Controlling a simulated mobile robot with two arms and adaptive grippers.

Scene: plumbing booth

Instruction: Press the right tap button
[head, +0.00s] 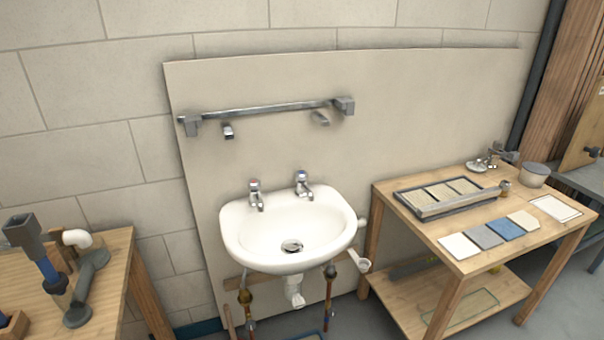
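The right tap (303,190) is a chrome pillar tap at the back right rim of the white sink (238,244). Its button (301,174) is on top and carries a blue mark. The left tap (255,200) stands beside it, with a red mark on its top button (253,183). Nothing touches either tap. I see no water running from the spouts. Neither of my grippers shows in the head view.
A rail (265,109) is fixed to the panel above the sink. A wooden bench (120,262) with plumbing parts is at left. A wooden table (470,263) with a framed tray (450,207) and several tiles is at right. The space above the basin is clear.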

